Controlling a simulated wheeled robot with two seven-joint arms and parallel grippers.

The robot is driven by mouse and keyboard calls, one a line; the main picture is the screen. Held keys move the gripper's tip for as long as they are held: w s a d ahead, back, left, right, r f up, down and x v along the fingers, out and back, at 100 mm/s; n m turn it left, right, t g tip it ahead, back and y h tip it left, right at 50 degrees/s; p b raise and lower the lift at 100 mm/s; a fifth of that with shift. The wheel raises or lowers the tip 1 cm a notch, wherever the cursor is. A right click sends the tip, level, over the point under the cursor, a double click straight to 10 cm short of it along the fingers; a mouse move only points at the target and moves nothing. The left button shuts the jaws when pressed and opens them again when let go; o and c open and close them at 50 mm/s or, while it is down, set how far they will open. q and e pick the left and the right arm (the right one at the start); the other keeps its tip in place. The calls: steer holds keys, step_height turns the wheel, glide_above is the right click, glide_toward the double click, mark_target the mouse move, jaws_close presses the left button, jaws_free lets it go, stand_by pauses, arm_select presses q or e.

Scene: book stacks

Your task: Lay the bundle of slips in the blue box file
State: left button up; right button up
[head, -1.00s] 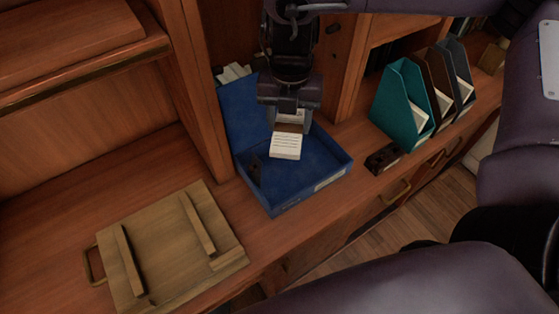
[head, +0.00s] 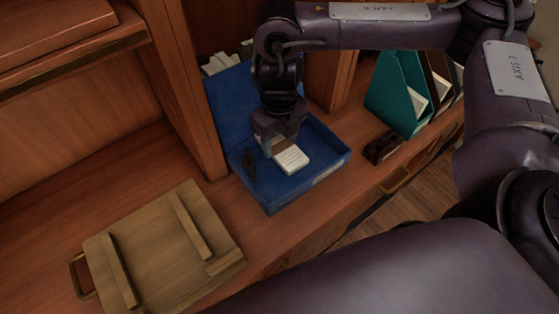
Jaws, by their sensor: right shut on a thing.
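The blue box file (head: 303,181) stands open on the wooden counter, its lid raised at the back left. My right gripper (head: 281,148) reaches down into it from above, shut on the bundle of slips (head: 292,159). The bundle is a small cream block with lines on its face, tilted, over the inside of the box. I cannot tell whether it touches the floor of the box. My left gripper is not in view.
A wooden board with two battens and a handle (head: 155,250) lies on the counter at the left. A dark small block (head: 382,148) lies right of the box. A teal magazine file (head: 396,95) and other files stand at the back right.

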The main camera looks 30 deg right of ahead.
mark_target(279, 159)
step_height(279, 159, down, 7)
steer(key=shift+s+r+b, duration=0.1)
steer(key=shift+b, duration=0.85)
steer(key=shift+f, duration=0.2)
steer(key=shift+f, duration=0.1)
steer(key=o, duration=1)
